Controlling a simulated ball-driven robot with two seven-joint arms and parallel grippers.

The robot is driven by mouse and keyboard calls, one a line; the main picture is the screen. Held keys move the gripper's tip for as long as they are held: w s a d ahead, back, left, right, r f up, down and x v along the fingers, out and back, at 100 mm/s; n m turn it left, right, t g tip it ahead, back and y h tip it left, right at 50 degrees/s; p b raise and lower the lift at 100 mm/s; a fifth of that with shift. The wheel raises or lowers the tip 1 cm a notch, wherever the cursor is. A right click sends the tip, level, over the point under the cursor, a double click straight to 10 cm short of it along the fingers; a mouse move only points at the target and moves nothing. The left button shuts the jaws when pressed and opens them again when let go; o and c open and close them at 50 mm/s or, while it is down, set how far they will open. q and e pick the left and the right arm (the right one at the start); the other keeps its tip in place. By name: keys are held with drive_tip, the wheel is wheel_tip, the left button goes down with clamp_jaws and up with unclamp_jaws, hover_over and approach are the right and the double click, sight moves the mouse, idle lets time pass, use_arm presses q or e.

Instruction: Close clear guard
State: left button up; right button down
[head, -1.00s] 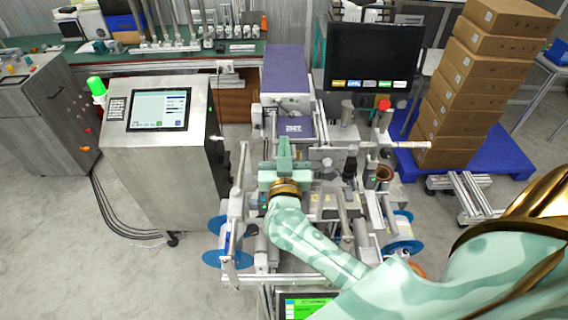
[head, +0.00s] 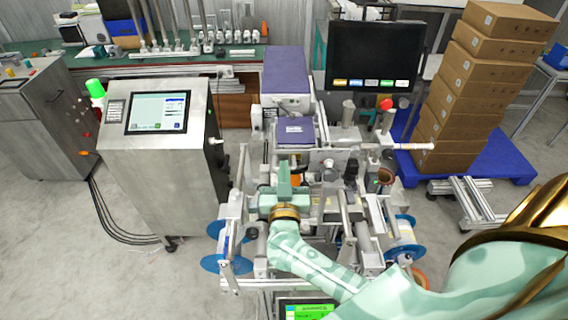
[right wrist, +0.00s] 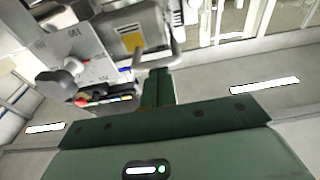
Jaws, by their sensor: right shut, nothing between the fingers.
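The labelling machine (head: 290,95) with purple covers stands in the middle of the head view. I cannot make out its clear guard with certainty among the rails, rollers and brackets. My right gripper (head: 284,168) is over the middle of the machine, pointing away from me, shut and empty. Its arm hides part of the machine's near side. In the right wrist view the shut fingers (right wrist: 158,86) show close to a grey machine part with a bent bar (right wrist: 172,55); I cannot tell if they touch. My left gripper is not in view.
A steel cabinet with a touchscreen (head: 158,112) stands left of the machine. A black monitor (head: 372,55) is behind it. Stacked cartons (head: 470,95) stand on a blue pallet (head: 500,160) at the right. Blue-rimmed reels (head: 226,265) stick out low.

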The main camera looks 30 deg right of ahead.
use_arm(q)
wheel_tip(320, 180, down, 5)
drive_tip(key=b, duration=0.3)
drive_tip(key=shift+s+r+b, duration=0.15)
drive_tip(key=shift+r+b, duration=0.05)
drive_tip(key=shift+b, duration=0.15)
use_arm(e)
wheel_tip(320, 180, down, 9)
drive_tip(key=shift+f, duration=0.2)
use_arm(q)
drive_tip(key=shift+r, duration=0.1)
use_arm(e)
drive_tip(key=shift+s, duration=0.1)
wheel_tip(320, 180, up, 5)
drive_tip(key=p, duration=0.6)
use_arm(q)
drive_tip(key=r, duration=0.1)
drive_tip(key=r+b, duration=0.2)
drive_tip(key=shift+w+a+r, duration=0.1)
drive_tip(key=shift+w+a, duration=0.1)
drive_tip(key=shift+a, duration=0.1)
use_arm(e)
drive_tip(key=v, duration=0.9)
drive_tip(key=shift+f, duration=0.4)
drive_tip(key=shift+a, duration=0.1)
